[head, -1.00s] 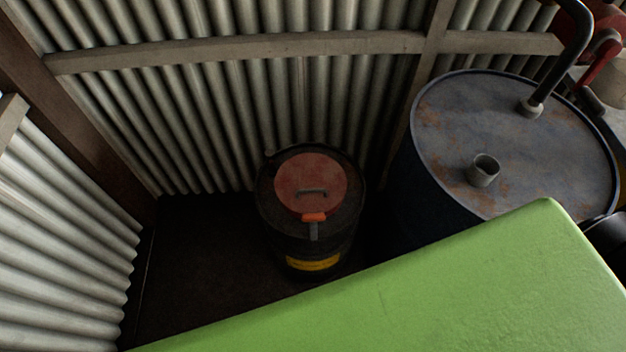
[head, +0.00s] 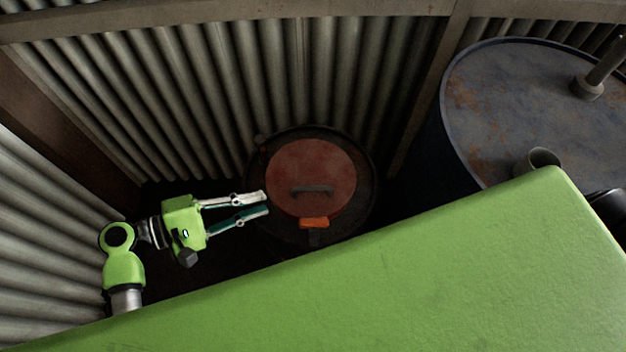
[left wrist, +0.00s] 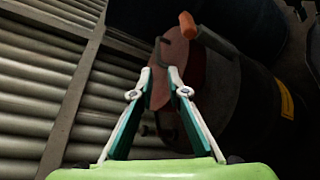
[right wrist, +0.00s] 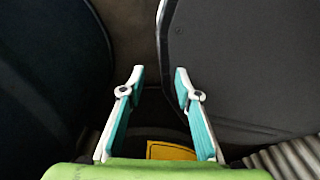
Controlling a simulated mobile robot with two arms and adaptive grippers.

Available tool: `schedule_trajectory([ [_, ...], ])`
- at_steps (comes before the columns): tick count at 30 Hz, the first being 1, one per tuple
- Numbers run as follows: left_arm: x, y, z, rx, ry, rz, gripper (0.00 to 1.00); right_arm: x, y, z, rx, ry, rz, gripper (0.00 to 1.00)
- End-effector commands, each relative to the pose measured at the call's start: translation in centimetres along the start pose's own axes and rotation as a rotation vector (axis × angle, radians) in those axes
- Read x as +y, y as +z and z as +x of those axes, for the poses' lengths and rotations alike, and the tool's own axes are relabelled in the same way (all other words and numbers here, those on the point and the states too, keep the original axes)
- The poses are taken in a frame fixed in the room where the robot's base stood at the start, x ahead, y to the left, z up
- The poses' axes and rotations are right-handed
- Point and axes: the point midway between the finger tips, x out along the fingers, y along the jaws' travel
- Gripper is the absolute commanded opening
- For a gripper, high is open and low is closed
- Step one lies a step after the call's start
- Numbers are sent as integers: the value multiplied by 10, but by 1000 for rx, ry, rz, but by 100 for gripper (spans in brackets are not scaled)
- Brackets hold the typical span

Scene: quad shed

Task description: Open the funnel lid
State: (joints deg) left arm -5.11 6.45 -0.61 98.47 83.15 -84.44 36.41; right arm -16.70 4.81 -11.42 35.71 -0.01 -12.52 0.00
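The funnel lid (head: 311,172) is a round red-brown disc with a dark bar handle (head: 312,191), on top of a dark drum (head: 362,205). An orange-tipped lever (head: 314,223) is at its near edge and shows in the left wrist view (left wrist: 187,25). My left gripper (head: 267,202) is open beside the lid's left edge, its fingers pointing right. In the left wrist view the lid (left wrist: 160,88) appears beyond and between its fingertips (left wrist: 162,72); contact cannot be told. My right gripper (right wrist: 159,73) is open and empty; the green panel hides it in the head view.
A large rusty blue drum (head: 500,95) with a pipe (head: 602,68) and a short spout (head: 540,160) stands at right. Corrugated walls (head: 210,90) close in behind and left. A green panel (head: 400,275) fills the front. A yellow label (right wrist: 170,150) shows in the right wrist view.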

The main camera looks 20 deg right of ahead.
Motion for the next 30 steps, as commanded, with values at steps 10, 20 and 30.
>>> schedule_trajectory([
  [10, 5, 6, 48, -16, 9, 0, 15, -5, 17, -6, -25, -6, 1, 31],
  [20, 5, 6, 114, -13, 7, 2, 15, -7, 7, -8, -11, -9, 2, 31],
  [30, 3, 5, 137, -10, 4, 2, 15, -7, 6, -9, -10, -8, 2, 31],
])
